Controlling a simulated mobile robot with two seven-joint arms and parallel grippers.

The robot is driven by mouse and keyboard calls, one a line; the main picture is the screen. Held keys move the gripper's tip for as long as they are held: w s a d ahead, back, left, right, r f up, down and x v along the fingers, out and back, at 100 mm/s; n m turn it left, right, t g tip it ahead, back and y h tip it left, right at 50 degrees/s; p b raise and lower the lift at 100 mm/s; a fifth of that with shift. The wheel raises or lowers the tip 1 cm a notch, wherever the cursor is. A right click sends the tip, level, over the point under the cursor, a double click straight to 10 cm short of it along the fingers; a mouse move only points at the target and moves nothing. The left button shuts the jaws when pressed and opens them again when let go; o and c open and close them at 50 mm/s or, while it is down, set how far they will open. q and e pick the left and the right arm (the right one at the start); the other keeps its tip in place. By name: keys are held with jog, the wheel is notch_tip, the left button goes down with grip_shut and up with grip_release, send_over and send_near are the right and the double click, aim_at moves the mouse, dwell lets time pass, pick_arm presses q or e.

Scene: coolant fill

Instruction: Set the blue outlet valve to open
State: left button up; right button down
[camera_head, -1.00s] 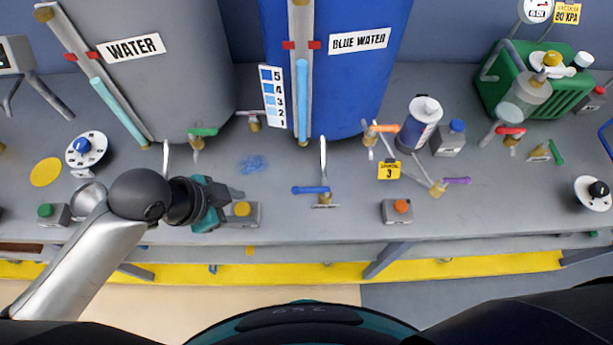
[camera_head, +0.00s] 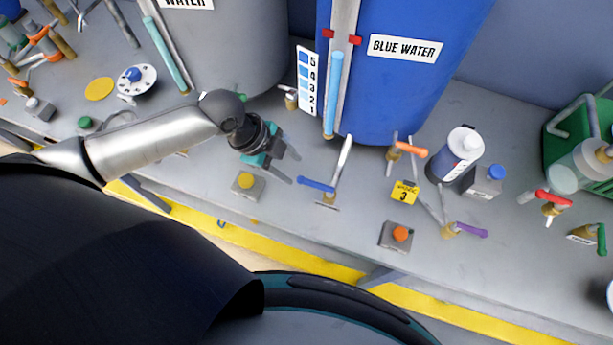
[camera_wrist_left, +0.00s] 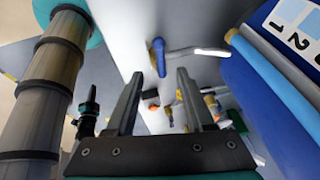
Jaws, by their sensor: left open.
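The blue outlet valve has a blue lever handle (camera_head: 316,185) on a brass body with a pale spout, in front of the blue water tank (camera_head: 400,75). The handle points left, across the spout. In the left wrist view the blue handle (camera_wrist_left: 157,57) shows just beyond the fingertips, with the pale spout to its right. My left gripper (camera_head: 291,167) is open and empty, just left of the handle in the head view. Its two fingers (camera_wrist_left: 160,76) are spread in the wrist view. I cannot tell whether they touch the handle.
A yellow button box (camera_head: 248,184) lies below my left gripper. An orange-handled valve (camera_head: 411,149) and a purple-handled valve (camera_head: 470,230) are also on the right.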

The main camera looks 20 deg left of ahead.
aim_at(309, 182)
pick_arm(q)
jog(key=x, duration=0.8)
jog(key=shift+d+f+b, duration=0.15)
jog(key=shift+f+b, duration=0.05)
jog(key=shift+b, duration=0.15)
grip_shut()
dwell(1.0)
